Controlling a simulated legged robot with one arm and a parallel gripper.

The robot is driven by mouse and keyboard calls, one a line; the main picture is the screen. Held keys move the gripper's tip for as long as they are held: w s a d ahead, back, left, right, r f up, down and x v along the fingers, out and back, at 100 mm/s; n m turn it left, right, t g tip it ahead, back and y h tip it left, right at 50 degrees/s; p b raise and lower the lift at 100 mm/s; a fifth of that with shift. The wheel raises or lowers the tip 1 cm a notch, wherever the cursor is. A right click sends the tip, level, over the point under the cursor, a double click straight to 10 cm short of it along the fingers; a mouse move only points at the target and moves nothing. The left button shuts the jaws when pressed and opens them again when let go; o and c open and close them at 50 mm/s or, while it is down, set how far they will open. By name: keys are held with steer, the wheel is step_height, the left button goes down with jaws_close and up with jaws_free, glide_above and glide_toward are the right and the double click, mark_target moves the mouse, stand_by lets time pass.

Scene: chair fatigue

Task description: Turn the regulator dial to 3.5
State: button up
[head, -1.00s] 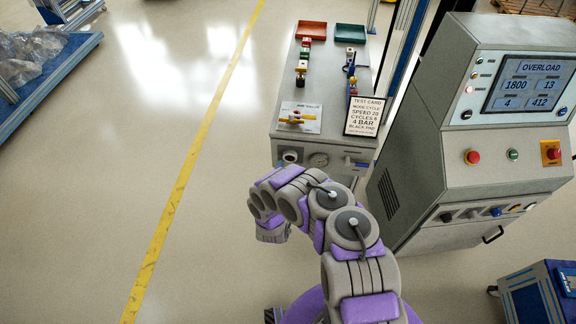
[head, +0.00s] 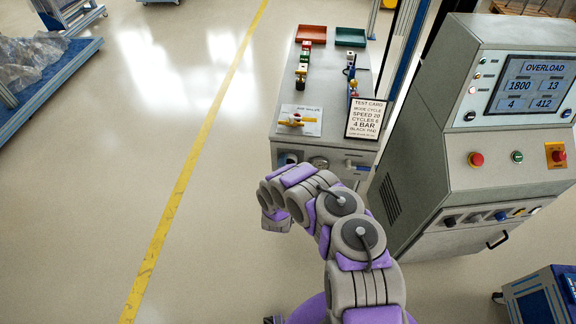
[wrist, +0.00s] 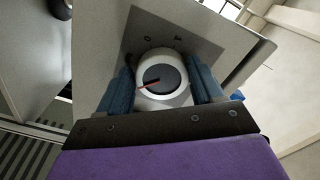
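The regulator dial (wrist: 163,79) is a round white knob with a dark grey face and a red pointer. In the wrist view the pointer aims left and slightly down. Dark scale marks show on the grey plate above it; the numbers are not readable. My gripper (wrist: 162,84) has its blue fingers apart, one on each side of the dial. I see no clear gap, but cannot tell whether they press on it.
On the bench top (head: 327,78) stand a yellow-handled valve (head: 296,120), a test card (head: 365,118) reading 4 BAR, and red and green trays. A console (head: 480,150) reading OVERLOAD stands right.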

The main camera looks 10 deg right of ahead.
steer(key=c, duration=0.6)
steer(key=n+p, duration=0.3)
steer(key=n, duration=0.2)
steer(key=shift+s+f, duration=0.1)
steer(key=n+p, duration=0.1)
steer(key=n, duration=0.3)
steer(key=shift+d+n, duration=0.15)
steer(key=shift+n, duration=0.15)
steer(key=n, duration=0.6)
steer(key=shift+d, duration=0.1)
steer(key=n, duration=0.6)
steer(key=shift+n+p, duration=0.3)
